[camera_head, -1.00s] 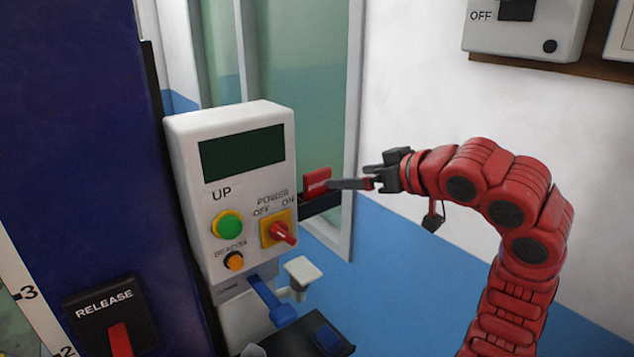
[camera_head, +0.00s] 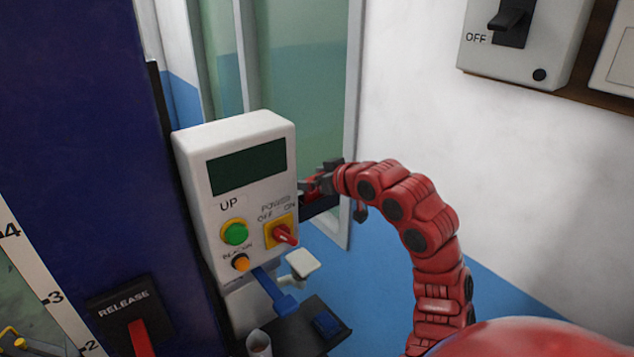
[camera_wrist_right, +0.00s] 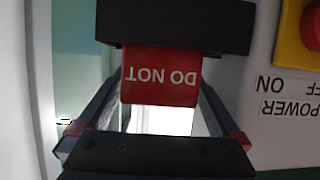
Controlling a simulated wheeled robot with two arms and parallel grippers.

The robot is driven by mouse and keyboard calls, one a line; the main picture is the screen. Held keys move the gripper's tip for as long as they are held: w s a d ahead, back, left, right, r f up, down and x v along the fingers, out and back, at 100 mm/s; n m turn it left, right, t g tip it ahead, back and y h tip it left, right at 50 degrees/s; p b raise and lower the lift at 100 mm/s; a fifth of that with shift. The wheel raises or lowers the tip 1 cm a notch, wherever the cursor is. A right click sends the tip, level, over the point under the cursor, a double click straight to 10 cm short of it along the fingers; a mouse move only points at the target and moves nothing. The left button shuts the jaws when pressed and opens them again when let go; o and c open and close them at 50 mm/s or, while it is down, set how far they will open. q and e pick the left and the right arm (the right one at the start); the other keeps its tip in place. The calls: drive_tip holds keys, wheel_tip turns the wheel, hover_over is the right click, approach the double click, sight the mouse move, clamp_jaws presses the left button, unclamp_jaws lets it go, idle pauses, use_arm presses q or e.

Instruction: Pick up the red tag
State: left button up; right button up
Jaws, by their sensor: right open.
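The red tag (camera_wrist_right: 160,76) with white "DO NOT" lettering, upside down in the right wrist view, hangs from a dark holder (camera_wrist_right: 175,25) beside the white control box (camera_head: 240,150). My right gripper (camera_wrist_right: 160,100) is open, with one finger on each side of the tag. I cannot tell whether either finger touches it. In the head view my right gripper (camera_head: 314,186) is close against the right side of the box, and the tag is mostly hidden there. My left gripper is not in view.
The box carries a green button (camera_head: 235,233), an orange button (camera_head: 241,263) and a red power switch (camera_head: 284,234) near the gripper. A glass door (camera_head: 300,80) stands behind. A breaker box (camera_head: 525,45) is on the right wall.

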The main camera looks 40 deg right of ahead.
drive_tip(key=shift+w, duration=0.15)
drive_tip(key=c, duration=1.1)
drive_tip(key=shift+r, duration=0.1)
